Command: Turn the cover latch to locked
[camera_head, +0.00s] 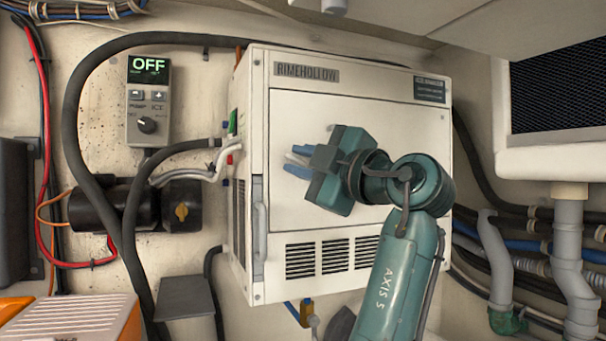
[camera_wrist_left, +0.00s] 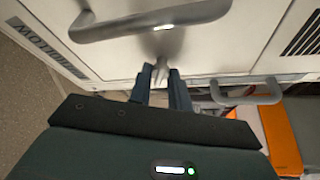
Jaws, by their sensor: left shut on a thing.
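The cover (camera_head: 325,100) is the pale front panel of a white cabinet marked RIMEHOLLOW. My left gripper (camera_head: 297,160) is in front of its middle, with its blue fingers towards the left. In the left wrist view, the fingertips (camera_wrist_left: 162,80) are closed around a small grey piece (camera_wrist_left: 161,67), which looks like the cover latch. A thick curved grey bar (camera_wrist_left: 150,20) lies just beyond it; how they join is unclear. The gripper body hides the latch in the head view, and its locked or unlocked position cannot be read. My right gripper is not in view.
A vertical grey handle (camera_head: 260,240) is on the cabinet's lower left front. A control box (camera_head: 148,103) reading OFF hangs on the wall to the left. Hoses and cables run along both sides. An orange box (camera_head: 80,318) is at the lower left.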

